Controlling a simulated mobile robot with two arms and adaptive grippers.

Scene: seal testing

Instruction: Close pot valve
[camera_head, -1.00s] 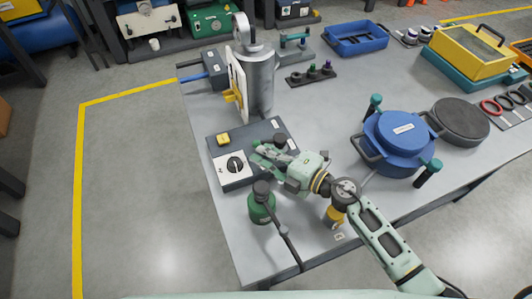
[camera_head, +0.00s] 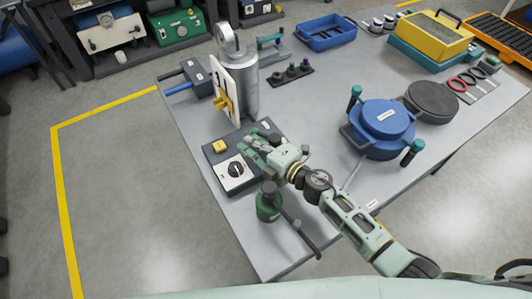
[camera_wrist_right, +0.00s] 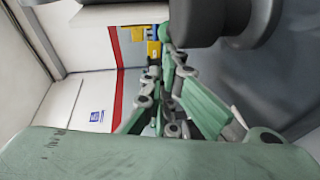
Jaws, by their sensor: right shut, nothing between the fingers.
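The metal pot (camera_head: 245,88) stands upright near the left edge of the table. A white plate (camera_head: 228,85) is on its left side, with a yellow valve handle (camera_head: 222,104) low on it. My right gripper (camera_head: 256,147) is over the dark control box in front of the pot, with its fingers together and empty. It is apart from the yellow handle, nearer the front. In the right wrist view, the green finger links (camera_wrist_right: 180,95) show beneath a dark round part, and a small yellow part shows beyond them. The fingertips are partly hidden there. My left gripper is not in view.
The control box (camera_head: 217,171) carries a yellow button and a black dial (camera_head: 236,170). A green canister (camera_head: 268,208) stands close below my right gripper. A blue lidded vessel (camera_head: 386,120) stands to the right. The table's middle is largely clear.

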